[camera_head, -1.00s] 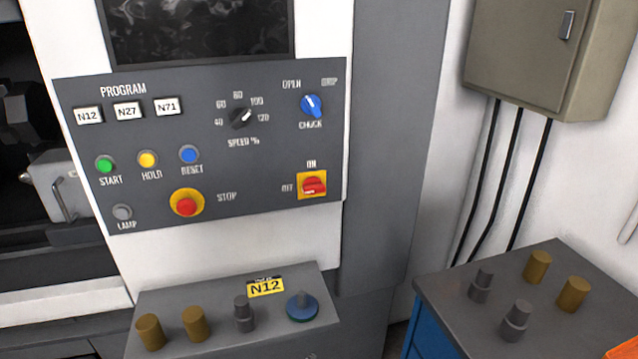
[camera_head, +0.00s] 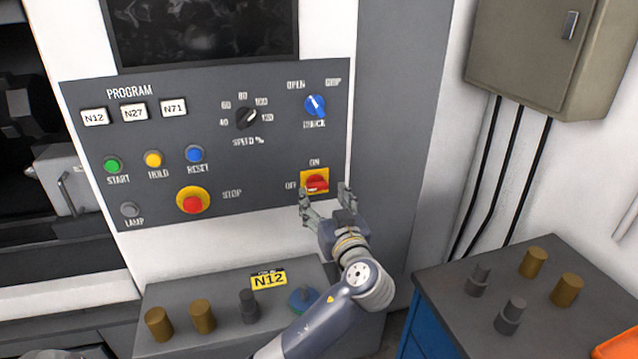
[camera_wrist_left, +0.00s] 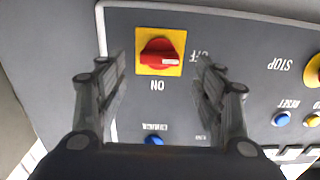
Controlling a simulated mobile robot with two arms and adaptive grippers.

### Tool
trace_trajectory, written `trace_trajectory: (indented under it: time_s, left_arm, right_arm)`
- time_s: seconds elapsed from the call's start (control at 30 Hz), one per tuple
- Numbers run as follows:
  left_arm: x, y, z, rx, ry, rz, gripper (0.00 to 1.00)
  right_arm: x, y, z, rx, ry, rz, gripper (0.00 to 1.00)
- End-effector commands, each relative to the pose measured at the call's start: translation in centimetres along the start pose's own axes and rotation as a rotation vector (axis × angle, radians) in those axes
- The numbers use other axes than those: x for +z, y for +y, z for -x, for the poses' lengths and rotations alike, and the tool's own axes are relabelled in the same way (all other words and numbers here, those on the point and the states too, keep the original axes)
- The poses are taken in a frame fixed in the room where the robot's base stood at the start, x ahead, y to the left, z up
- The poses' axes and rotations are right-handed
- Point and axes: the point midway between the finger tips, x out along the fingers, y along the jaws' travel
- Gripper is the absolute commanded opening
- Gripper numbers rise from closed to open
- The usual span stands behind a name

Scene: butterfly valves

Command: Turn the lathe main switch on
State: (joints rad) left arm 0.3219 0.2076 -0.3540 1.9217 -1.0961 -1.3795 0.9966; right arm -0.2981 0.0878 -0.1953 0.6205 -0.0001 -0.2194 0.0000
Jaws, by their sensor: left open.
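The main switch (camera_head: 317,182) is a red rotary knob on a yellow square plate at the lower right of the grey control panel (camera_head: 270,160). ON is printed above it and OFF to its left. In the left wrist view the switch (camera_wrist_left: 160,55) appears upside down, between and beyond the fingers. Its handle lies roughly level, with a pale mark at the end toward OFF. My left gripper (camera_head: 324,193) is open and empty just below and in front of the switch. The wrist view shows its two fingers (camera_wrist_left: 163,85) apart. Contact with the knob does not show.
A red stop button (camera_head: 193,203) on a yellow ring and a blue chuck knob (camera_head: 315,105) are on the same panel. Below stands a grey ledge with brass and grey cylinders and a blue-based knob (camera_head: 302,299). A blue cabinet (camera_head: 430,335) stands at right.

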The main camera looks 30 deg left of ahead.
Motion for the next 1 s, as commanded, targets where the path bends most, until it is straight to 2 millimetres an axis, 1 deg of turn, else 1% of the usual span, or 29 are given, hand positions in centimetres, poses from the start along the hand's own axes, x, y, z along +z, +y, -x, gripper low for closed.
trace_trajectory:
  time_s: [0.03,0.1,0.2,0.3,0.47,0.63,0.67,0.7,0.77,0.8,0.83,0.87,1.0]
  left_arm:
    - [-0.4,0.0,-1.1,-0.001,0.003,-0.004,0.62]
    - [-0.3,-0.1,-2.2,-0.002,0.001,-0.004,0.62]
    - [-0.2,0.0,-3.5,0.001,0.001,-0.004,0.62]
    - [-0.1,0.0,-4.2,0.001,0.000,-0.002,0.62]
    - [0.1,0.0,-4.7,0.001,-0.002,-0.002,0.62]
    - [0.1,0.0,-4.7,0.001,-0.002,-0.001,0.62]
    - [0.1,0.0,-4.6,0.001,-0.002,-0.001,0.60]
    - [0.1,0.0,-4.6,0.001,-0.002,-0.001,0.51]
    - [0.1,0.0,-4.6,0.001,-0.002,-0.001,0.37]
    - [0.1,0.0,-4.6,0.001,-0.002,-0.001,0.28]
    - [0.1,0.0,-4.6,0.001,-0.002,-0.001,0.21]
    - [0.1,0.0,-4.6,0.001,-0.002,-0.001,0.18]
    - [0.1,0.0,-4.6,0.001,-0.002,-0.002,0.18]
  right_arm:
    - [-0.1,-0.1,0.7,-0.001,0.000,0.000,0.40]
    - [-0.1,-0.1,1.1,-0.002,0.000,0.001,0.40]
    - [-0.2,-0.4,1.5,-0.006,0.001,0.001,0.40]
    - [-0.3,-0.9,1.7,-0.011,0.001,0.000,0.40]
    - [-0.3,-1.5,1.7,-0.018,0.002,0.000,0.40]
    - [-0.3,-1.5,1.7,-0.018,0.001,0.001,0.40]
    - [-0.3,-1.5,1.7,-0.018,0.001,0.001,0.40]
    - [-0.2,-1.4,1.7,-0.017,0.001,0.001,0.40]
    - [-0.2,-1.3,1.7,-0.016,0.000,0.002,0.40]
    - [-0.2,-1.2,1.7,-0.015,0.000,0.002,0.40]
    - [-0.2,-1.1,1.7,-0.014,0.000,0.002,0.40]
    - [-0.2,-1.1,1.7,-0.013,-0.001,0.002,0.40]
    - [-0.1,-0.7,1.7,-0.009,-0.002,0.002,0.40]
